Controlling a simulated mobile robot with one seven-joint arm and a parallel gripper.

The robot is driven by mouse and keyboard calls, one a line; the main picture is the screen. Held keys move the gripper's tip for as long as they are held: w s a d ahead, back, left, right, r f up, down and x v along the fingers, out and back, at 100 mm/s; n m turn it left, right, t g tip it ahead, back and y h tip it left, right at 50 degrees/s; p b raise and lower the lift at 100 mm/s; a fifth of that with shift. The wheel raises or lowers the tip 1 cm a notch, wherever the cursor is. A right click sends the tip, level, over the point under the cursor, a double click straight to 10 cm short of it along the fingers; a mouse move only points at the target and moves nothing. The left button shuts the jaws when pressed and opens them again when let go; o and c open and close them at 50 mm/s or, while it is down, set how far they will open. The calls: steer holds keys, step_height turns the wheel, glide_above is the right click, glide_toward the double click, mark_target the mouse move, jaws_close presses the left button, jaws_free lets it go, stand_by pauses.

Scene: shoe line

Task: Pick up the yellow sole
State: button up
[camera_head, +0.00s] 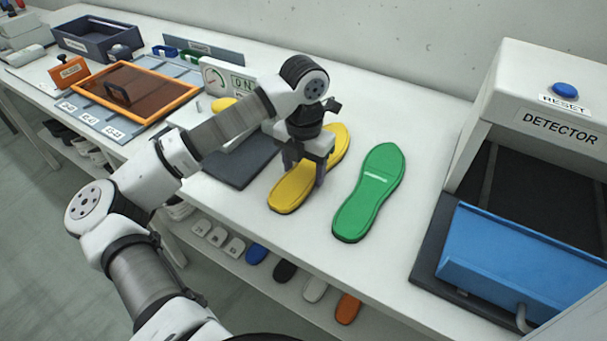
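The yellow sole (290,190) lies on the white table, left of the green sole. Its far end shows beyond my gripper, and its middle is partly hidden under it. My gripper (306,176) points down over the middle of the yellow sole. One finger is seen on each side of the sole, close to its edges. I cannot tell whether the fingers touch it or have closed on it.
A green sole (370,193) lies close on the right. Farther right stands the detector (550,120) with a blue flap (520,255). A dark plate (240,162) is left of my gripper. An orange-framed panel (130,92) is at the left. Several soles lie on a lower shelf.

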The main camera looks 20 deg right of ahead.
mark_target(304, 174)
steer(key=c, duration=0.4)
steer(key=shift+o, duration=0.2)
steer(key=shift+r, duration=0.15)
step_height(304, 174, up, 20)
steer(key=b, duration=0.2)
